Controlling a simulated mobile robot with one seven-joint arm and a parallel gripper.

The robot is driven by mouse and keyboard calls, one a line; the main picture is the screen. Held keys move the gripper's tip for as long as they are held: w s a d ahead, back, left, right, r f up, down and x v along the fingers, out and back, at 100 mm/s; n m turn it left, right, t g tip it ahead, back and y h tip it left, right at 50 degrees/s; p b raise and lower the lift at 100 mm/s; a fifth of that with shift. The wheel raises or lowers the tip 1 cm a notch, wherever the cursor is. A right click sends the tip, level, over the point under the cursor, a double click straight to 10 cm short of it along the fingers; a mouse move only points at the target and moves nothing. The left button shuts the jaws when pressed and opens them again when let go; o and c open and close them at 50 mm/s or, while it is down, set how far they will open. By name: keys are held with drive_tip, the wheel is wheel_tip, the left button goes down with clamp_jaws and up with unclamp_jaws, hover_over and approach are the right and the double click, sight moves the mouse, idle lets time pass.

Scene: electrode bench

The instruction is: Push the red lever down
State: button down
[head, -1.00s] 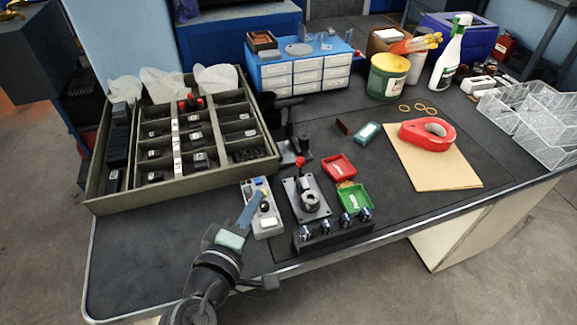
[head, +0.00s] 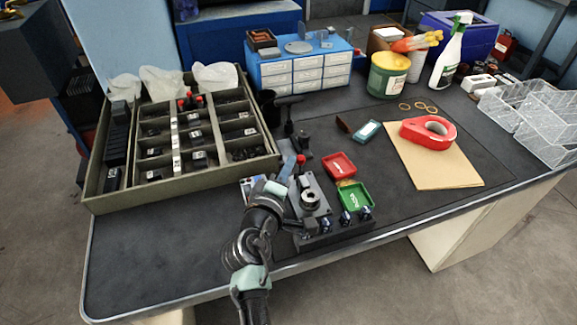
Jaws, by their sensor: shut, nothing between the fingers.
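The red lever (head: 301,159) shows as a small red knob standing up at the back of a grey metal plate fixture (head: 318,207). My gripper (head: 289,165) is shut and empty. Its bluish tip is just left of the red knob, very close to it in the head view. I cannot tell whether they touch. My wrist covers the left part of the fixture and most of the small grey control box (head: 246,186) beside it.
A green compartment tray (head: 180,197) stands to the left. A black stand (head: 290,118) is behind the lever. Red (head: 339,165) and green (head: 354,197) small trays are to the right, with black knobs (head: 345,219) in front. The table's front left is clear.

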idle(0.4)
drive_tip(key=shift+d+r+p, duration=0.15)
drive_tip(key=shift+r+p, duration=0.1)
drive_tip(key=shift+p, duration=0.4)
drive_tip(key=shift+d+m, duration=0.1)
drive_tip(key=shift+m, duration=0.2)
